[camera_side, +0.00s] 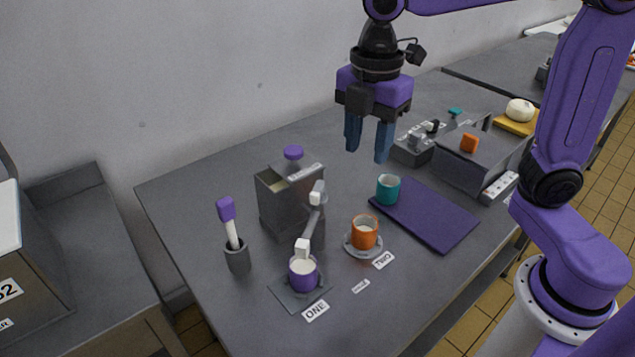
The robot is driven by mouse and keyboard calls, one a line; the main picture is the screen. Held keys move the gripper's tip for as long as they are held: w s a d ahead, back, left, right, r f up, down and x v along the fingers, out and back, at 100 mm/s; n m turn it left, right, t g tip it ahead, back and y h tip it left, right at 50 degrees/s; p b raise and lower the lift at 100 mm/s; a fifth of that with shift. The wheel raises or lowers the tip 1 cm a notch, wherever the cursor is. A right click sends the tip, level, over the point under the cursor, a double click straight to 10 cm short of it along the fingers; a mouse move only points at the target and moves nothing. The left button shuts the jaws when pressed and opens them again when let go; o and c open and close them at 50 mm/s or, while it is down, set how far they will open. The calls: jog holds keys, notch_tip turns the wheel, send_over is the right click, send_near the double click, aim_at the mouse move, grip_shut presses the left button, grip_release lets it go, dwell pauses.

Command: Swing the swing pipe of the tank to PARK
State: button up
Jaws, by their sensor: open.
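The grey tank (280,207) stands on the table left of centre, with a purple knob (293,152) behind its top. Its swing pipe (311,222) is a grey arm with white blocks at its upper and lower ends. The lower end sits over a purple cup (303,275) of white contents beside the label ONE (316,311). A small label (361,286), too small to read surely, lies between ONE and another label (383,260), apparently TWO. My gripper (367,153) is open and empty, pointing down, above and to the right of the tank, apart from the pipe.
An orange cup (364,232) stands on a round saucer right of the pipe. A teal cup (388,188) stands on a dark purple mat (440,222). A purple-handled tool (229,222) stands in a grey holder at left. Grey boxes (470,162) stand at the back right.

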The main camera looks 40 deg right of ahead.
aim_at(318, 187)
jog(key=w+a+r+n, duration=0.2)
jog(key=w+r+n, duration=0.25)
jog(key=w, duration=0.45)
notch_tip(318, 187, down, 18)
jog(key=shift+a+r, duration=0.15)
jog(key=shift+r, duration=0.1)
grip_shut()
